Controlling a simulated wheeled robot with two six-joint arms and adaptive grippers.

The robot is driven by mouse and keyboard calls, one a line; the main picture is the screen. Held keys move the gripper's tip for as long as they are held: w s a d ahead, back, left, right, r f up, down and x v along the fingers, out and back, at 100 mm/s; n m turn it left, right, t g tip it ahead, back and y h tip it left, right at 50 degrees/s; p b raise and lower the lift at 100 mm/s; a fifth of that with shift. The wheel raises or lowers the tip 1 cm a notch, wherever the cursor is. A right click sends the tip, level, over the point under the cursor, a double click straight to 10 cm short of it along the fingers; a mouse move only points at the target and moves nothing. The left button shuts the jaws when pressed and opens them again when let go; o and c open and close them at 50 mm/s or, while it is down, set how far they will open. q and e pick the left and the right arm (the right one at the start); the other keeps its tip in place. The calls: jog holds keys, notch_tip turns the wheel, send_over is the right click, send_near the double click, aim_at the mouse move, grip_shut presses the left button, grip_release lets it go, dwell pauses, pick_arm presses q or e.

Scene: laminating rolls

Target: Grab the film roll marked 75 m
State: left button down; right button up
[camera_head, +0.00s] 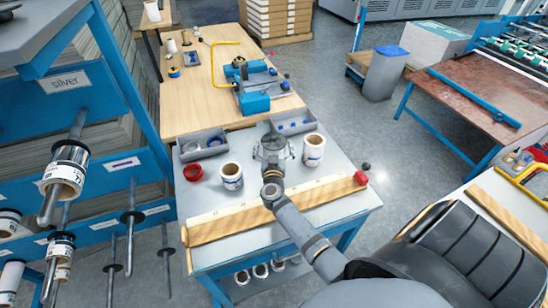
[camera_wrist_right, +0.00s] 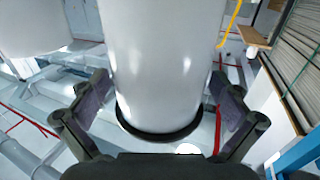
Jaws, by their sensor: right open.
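My right gripper (camera_head: 273,150) is over the grey table between two upright white rolls, a left roll (camera_head: 231,176) and a right roll (camera_head: 313,150). In the right wrist view the open fingers (camera_wrist_right: 155,110) stand on either side of a plain white cylinder (camera_wrist_right: 165,60) with a dark rim, with gaps visible beside it. My gripper hides most of that spot in the head view. Another white roll (camera_wrist_right: 40,25) shows at the upper left of the wrist view. I cannot read a 75 m mark on any roll. My left gripper is not in view.
A rack at left carries a labelled roll (camera_head: 66,170) on a rod.

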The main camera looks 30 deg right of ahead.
jog(key=shift+s+a+r, duration=0.1)
jog(key=shift+s, duration=0.05)
jog(key=shift+c, duration=1.7)
jog(key=c, duration=1.5)
jog(key=shift+c, duration=0.2)
jog(key=shift+r, duration=0.15)
